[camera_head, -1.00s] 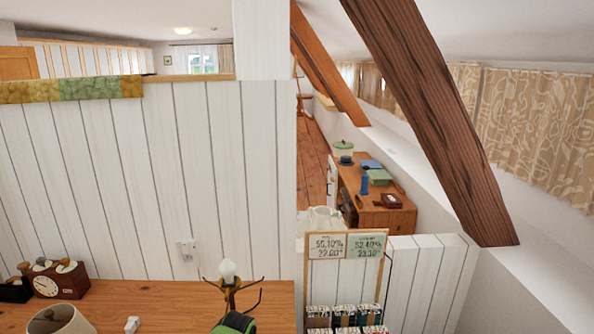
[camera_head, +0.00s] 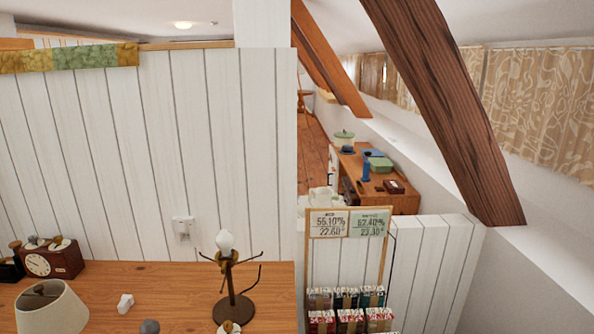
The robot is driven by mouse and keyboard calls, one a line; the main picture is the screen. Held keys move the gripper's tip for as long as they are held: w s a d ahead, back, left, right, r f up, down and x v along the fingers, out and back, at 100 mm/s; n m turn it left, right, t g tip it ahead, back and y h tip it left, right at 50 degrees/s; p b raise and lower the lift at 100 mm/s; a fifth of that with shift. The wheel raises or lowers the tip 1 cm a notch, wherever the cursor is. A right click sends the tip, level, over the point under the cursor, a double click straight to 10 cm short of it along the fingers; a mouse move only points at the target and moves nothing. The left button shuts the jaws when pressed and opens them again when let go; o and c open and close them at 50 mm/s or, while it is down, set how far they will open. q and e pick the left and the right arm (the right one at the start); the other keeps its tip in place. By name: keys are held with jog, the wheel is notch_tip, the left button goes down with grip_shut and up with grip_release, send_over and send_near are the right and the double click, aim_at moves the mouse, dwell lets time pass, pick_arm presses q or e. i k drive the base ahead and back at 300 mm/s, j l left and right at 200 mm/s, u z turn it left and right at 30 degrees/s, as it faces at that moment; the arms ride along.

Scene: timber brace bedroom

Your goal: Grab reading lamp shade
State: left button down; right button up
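A cream, cone-shaped lamp shade (camera_head: 52,310) is at the bottom left of the head view. Its narrower open top faces up and its lower edge is cut off by the frame. It appears to be at the wooden desk (camera_head: 170,288), but what it rests on is hidden. A dark metal stand (camera_head: 232,290) with several curved arms and a white bulb-shaped top (camera_head: 225,243) is on the desk to the right of the shade. Neither of my grippers is in view.
A clock box (camera_head: 52,262) stands at the desk's back left. A small white object (camera_head: 125,303) and a grey one (camera_head: 150,327) lie beside the shade. A white plank wall (camera_head: 110,170) backs the desk. A display rack (camera_head: 348,280) and a slanted timber beam (camera_head: 440,105) are right.

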aim_at(50, 306)
jog(key=u, duration=1.55)
